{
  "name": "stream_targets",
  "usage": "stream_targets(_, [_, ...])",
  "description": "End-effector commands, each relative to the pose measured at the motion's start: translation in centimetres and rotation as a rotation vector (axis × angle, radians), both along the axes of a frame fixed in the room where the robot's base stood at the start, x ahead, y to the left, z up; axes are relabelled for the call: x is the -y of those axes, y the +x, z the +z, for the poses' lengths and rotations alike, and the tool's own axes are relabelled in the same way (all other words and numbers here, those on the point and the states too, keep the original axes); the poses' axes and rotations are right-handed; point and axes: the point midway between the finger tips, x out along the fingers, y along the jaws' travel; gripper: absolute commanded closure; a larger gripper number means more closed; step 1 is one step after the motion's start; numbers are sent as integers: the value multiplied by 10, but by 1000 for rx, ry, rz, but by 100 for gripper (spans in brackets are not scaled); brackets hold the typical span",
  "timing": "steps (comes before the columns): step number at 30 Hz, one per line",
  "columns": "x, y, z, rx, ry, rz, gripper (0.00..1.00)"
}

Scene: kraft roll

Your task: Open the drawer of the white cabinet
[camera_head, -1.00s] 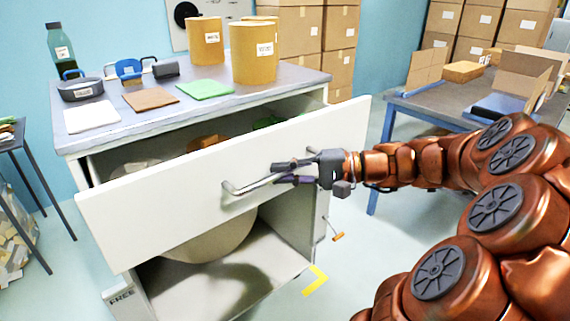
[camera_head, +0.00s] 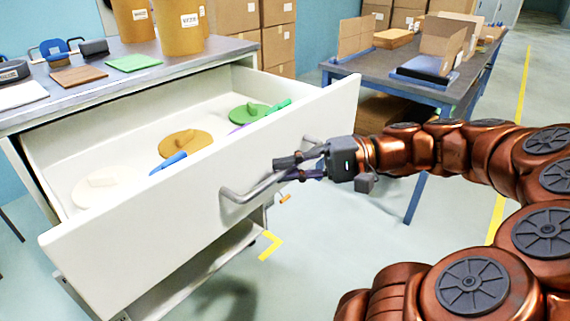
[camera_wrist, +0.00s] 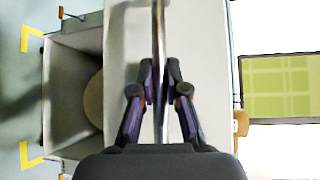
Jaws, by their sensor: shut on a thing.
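The white cabinet's drawer (camera_head: 150,232) is pulled well out in the head view, with its inside showing. A grey bar handle (camera_head: 250,190) runs across its front. My gripper (camera_head: 300,168) is shut on the handle near its right part. In the wrist view my gripper's fingers (camera_wrist: 160,100) stand on either side of the handle bar (camera_wrist: 159,45). In the drawer lie a green disc (camera_head: 248,112), an orange-brown disc (camera_head: 185,143) and a pale disc (camera_head: 98,187), with a blue-handled tool (camera_head: 168,162) and a green-handled tool (camera_head: 278,107).
The cabinet top (camera_head: 95,97) holds a green cloth (camera_head: 134,63), a brown cloth (camera_head: 78,76) and kraft rolls (camera_head: 180,25). A blue-legged table (camera_head: 385,65) with open boxes stands at the back right. Clear floor lies between it and the cabinet.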

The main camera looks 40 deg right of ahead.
Motion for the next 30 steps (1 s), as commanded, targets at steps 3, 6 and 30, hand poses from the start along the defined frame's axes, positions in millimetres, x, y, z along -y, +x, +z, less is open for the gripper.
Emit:
stream_targets(3, [-1,-3,-1,-1,0,6,100])
stream_targets(6, [-1,-4,-1,-1,0,7,100])
stream_targets(30, [-1,-3,0,0,0,8,61])
